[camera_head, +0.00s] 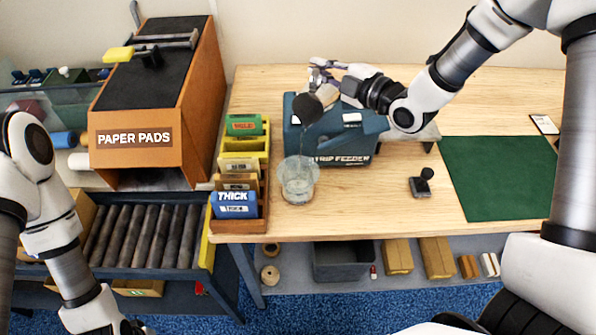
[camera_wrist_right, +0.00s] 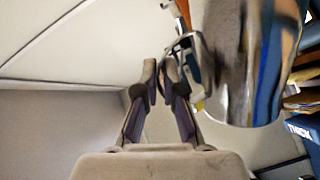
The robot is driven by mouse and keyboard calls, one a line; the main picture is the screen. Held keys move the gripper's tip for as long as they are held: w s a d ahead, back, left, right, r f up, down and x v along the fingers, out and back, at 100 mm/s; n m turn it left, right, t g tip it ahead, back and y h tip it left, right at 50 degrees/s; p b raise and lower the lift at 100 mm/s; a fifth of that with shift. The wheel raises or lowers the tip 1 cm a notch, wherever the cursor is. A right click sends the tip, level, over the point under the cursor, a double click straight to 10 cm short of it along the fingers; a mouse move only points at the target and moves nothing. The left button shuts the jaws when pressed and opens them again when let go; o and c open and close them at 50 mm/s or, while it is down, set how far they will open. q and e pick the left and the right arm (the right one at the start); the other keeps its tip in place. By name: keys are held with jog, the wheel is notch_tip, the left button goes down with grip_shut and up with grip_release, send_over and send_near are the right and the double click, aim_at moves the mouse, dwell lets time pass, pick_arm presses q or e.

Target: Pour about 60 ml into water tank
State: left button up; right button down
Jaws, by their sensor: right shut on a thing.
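A shiny metal jug (camera_head: 309,110) hangs tilted in the head view, its dark mouth toward the camera. My right gripper (camera_head: 322,74) is shut on its handle. In the right wrist view the jug (camera_wrist_right: 240,65) fills the upper right, with its handle between the fingers (camera_wrist_right: 163,75). A clear round tank (camera_head: 299,182) stands on the wooden table below the jug, in front of the blue strip feeder. A thin greyish streak runs from the jug's lip down toward the tank. The level inside the tank is hard to read. My left gripper (camera_head: 132,327) is cut off at the bottom edge.
The strip feeder (camera_head: 340,140) stands right behind the tank. A rack of colored boxes (camera_head: 238,226) is close on its left. A small black stamp (camera_head: 421,184) and a green mat (camera_head: 497,175) lie to the right. Bare table lies between tank and stamp.

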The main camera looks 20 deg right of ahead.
jog(key=shift+w+d, duration=0.2)
jog(key=shift+d, duration=0.15)
jog(key=r+p, duration=0.1)
jog(key=p, duration=0.1)
jog(key=w+d+r+m+p, duration=0.1)
jog(key=p, duration=0.1)
jog(key=shift+w+d+r+m+g+p, duration=0.15)
jog(key=shift+w+d+m+g+p, duration=0.15)
jog(key=shift+p, duration=0.05)
jog(key=shift+w+d+m+g+p, duration=0.55)
jog(key=shift+m+p, duration=0.25)
jog(key=shift+p, duration=0.25)
jog(key=f, duration=0.1)
jog(key=f+m+b, duration=0.1)
jog(key=f, duration=0.1)
jog(key=shift+w+d+f, duration=0.1)
jog(key=shift+w+d, duration=0.05)
jog(key=shift+d, duration=0.2)
jog(key=shift+d+f, duration=0.1)
jog(key=shift+f, duration=0.05)
jog(key=shift+w+d+m+g+p, duration=0.1)
jog(key=shift+m+g+p, duration=0.2)
jog(key=shift+g, duration=0.05)
jog(key=shift+w+f, duration=0.1)
jog(key=shift+w, duration=0.05)
